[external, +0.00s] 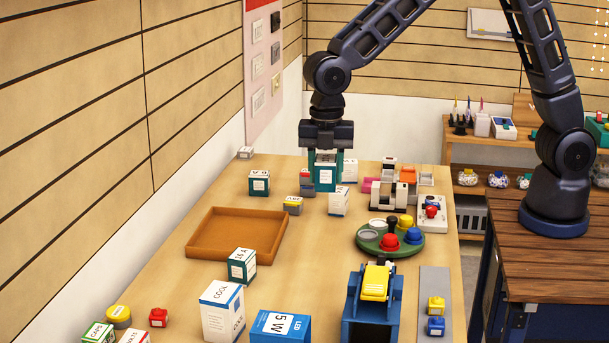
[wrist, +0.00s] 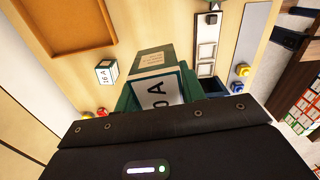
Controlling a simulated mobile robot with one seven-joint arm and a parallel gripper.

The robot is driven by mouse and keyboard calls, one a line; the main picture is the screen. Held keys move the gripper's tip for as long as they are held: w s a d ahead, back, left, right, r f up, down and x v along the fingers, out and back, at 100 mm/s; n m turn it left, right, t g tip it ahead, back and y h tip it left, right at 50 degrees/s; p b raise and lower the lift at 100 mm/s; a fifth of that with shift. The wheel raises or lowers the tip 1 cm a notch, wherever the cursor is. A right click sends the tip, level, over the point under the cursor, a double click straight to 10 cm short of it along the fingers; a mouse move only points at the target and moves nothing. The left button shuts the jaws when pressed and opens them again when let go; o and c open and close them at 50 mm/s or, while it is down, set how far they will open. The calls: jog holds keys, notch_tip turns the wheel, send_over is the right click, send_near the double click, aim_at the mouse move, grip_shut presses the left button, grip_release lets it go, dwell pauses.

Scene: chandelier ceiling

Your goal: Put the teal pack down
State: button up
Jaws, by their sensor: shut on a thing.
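The teal pack (external: 325,177) is a small teal box with a white label. My gripper (external: 325,158) points down and is shut on it, with its fingers at the pack's sides. In the external view the pack is over the far part of the table, among other small boxes. I cannot tell whether its underside touches the table. In the wrist view the pack (wrist: 156,86) sits between the green fingers, and its label's marking ends in "0 A" or similar.
A brown tray (external: 237,210) lies left of centre. A green round tray (external: 409,252) with coloured buttons is at right. Bare table lies between the tray and the round tray.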

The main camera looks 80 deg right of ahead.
jog(key=w+d, duration=0.3)
jog(key=w, duration=1.2)
jog(key=m, duration=0.1)
send_over(224, 240)
notch_tip(224, 240, down, 19)
jog(key=shift+f, duration=0.15)
jog(key=shift+f, duration=0.1)
jog(key=o, duration=1)
jog(key=shift+c, duration=0.2)
